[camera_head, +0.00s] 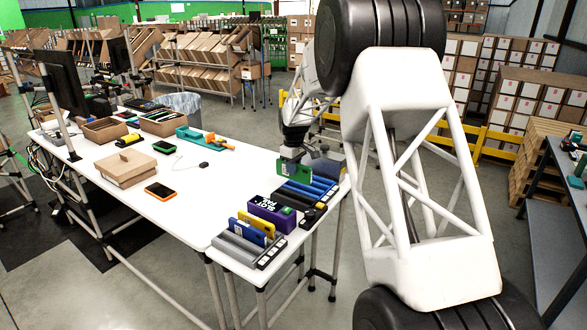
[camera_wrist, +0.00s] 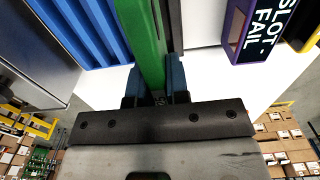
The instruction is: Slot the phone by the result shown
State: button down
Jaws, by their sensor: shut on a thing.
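My gripper (camera_head: 291,158) is shut on a green phone (camera_head: 294,171), which it holds upright near the back right of the white table. In the wrist view the green phone (camera_wrist: 148,40) stands between the two fingers (camera_wrist: 157,88). A blue slotted rack (camera_head: 308,187) is right beside and below it; the rack also shows at the upper left of the wrist view (camera_wrist: 85,30). I cannot tell whether phone and rack touch. A purple sign (camera_head: 271,213) reads "SLOT: FAIL". A grey slotted rack (camera_head: 240,250) at the front holds a blue phone (camera_head: 250,231) and a yellow phone (camera_head: 259,224).
A black and yellow device (camera_head: 313,215) sits beside the purple sign. An orange-framed phone (camera_head: 160,190), a cardboard box (camera_head: 125,168), a green device (camera_head: 164,147) and a small black item (camera_head: 204,164) lie on the table. The table's middle is mostly clear.

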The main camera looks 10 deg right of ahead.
jog(key=shift+w+d, duration=0.1)
jog(key=w+d+f, duration=0.1)
jog(key=w+d, duration=0.2)
jog(key=w+d+f, duration=0.1)
jog(key=w+d, duration=0.2)
jog(key=w+d+f, duration=0.1)
jog(key=w+d, duration=0.2)
jog(key=shift+w+d+f, duration=0.3)
jog(key=shift+w+f, duration=0.1)
jog(key=shift+w+d+f, duration=0.25)
jog(key=shift+w+d, duration=0.3)
jog(key=shift+d, duration=0.15)
jog(key=shift+f, duration=0.3)
jog(key=shift+f, duration=2.2)
jog(key=shift+f, duration=0.35)
dwell(0.3)
jog(key=c, duration=1)
grip_release()
